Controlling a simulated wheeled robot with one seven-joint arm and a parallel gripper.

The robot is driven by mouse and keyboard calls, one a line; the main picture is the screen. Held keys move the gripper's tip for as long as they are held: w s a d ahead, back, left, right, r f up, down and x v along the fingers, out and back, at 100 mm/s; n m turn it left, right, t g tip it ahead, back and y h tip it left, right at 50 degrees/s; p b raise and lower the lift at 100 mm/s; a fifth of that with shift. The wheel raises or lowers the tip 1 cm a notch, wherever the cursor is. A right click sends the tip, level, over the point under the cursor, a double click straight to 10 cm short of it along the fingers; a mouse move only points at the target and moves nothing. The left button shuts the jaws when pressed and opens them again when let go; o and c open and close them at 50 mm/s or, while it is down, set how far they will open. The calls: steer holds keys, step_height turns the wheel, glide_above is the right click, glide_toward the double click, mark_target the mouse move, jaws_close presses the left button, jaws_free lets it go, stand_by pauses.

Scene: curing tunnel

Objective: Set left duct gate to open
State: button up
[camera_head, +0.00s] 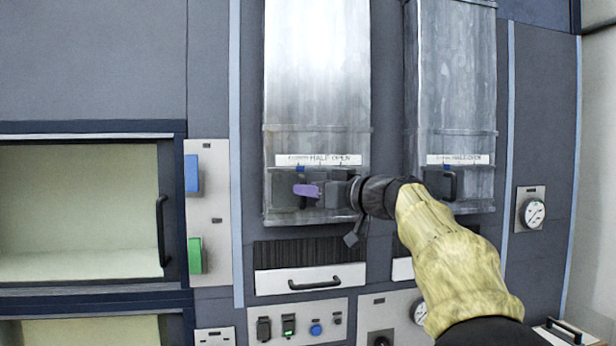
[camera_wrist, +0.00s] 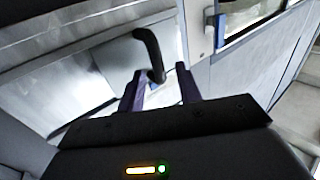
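The left duct (camera_head: 316,90) is a tall grey metal box with a white label strip (camera_head: 318,160) near its foot; "HALF OPEN" can be read on it. A small blue mark (camera_head: 300,168) shows just below the strip, left of its middle. My gripper (camera_head: 307,191) is in front of the duct's lower part and hides the gate handle in the head view. In the wrist view, a black bar handle (camera_wrist: 149,50) stands ahead, its lower end between my two purple fingertips (camera_wrist: 160,74). The fingers are apart, with space beside the handle; contact cannot be told.
The right duct (camera_head: 458,80) has its own label and black handle (camera_head: 449,186), close to my arm. Below are a drawer with a handle (camera_head: 314,284) and a switch panel (camera_head: 297,322). An open-fronted chamber (camera_head: 80,210) and a blue-and-green button panel (camera_head: 208,220) are at left.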

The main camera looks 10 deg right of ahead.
steer(key=shift+x, duration=0.8)
jaws_close()
steer(key=shift+d+f, duration=0.1)
